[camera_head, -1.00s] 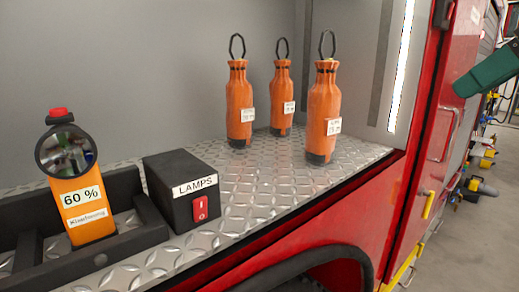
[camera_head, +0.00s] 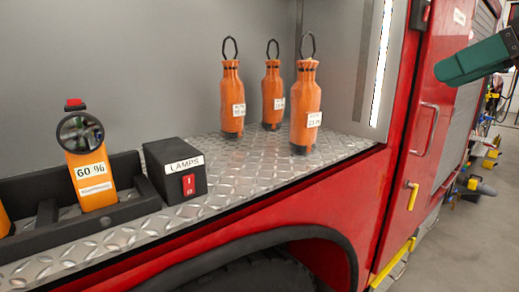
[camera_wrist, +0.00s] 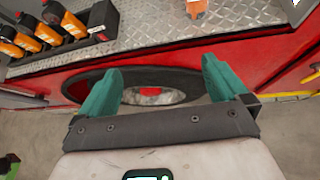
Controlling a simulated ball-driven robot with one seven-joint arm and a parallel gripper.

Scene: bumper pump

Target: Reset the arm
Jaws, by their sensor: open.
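My gripper (camera_wrist: 160,88) shows in the wrist view with its two green fingers wide apart and nothing between them. Beyond the fingers are the wheel and red side of a fire truck. In the head view, a green finger (camera_head: 478,62) of my gripper shows at the upper right edge, in front of the red door. It is well to the right of the orange bottles and touches nothing.
Three orange bottles (camera_head: 306,108) with loops stand on the diamond-plate shelf (camera_head: 240,175). A black LAMPS box (camera_head: 175,170) with a red switch sits left of them. The red door (camera_head: 425,130) has a yellow handle.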

